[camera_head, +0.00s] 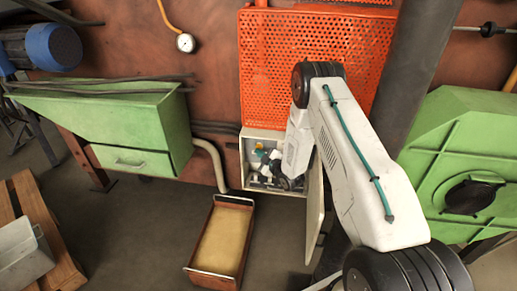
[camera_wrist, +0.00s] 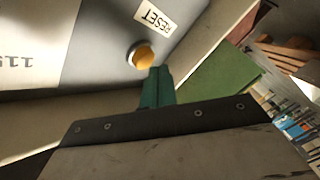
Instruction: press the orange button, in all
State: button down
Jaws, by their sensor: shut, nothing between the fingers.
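The orange button (camera_wrist: 144,58) is a small round cap in a metal ring on a grey panel (camera_wrist: 95,40), beside a white label (camera_wrist: 153,17) reading RESET. In the wrist view my gripper (camera_wrist: 157,76) shows as teal fingers, shut and empty. Their tips are at the button's lower right edge in the picture. I cannot tell whether they touch it. In the head view my gripper (camera_head: 287,182) is inside an open wall box (camera_head: 247,158).
The box's door (camera_head: 314,210) hangs open at its right. An orange perforated panel (camera_head: 275,60) is above it. A brown tray (camera_head: 220,241) lies on the floor below. A green cabinet (camera_head: 120,120) stands at left, a green housing (camera_head: 455,150) at right.

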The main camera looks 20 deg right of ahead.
jog(key=shift+s+a, duration=0.15)
jog(key=shift+s, duration=0.05)
jog(key=s+a, duration=0.1)
jog(key=s, duration=0.1)
jog(key=s+a, duration=0.1)
jog(key=s, duration=0.1)
jog(key=shift+a, duration=0.35)
dwell(0.8)
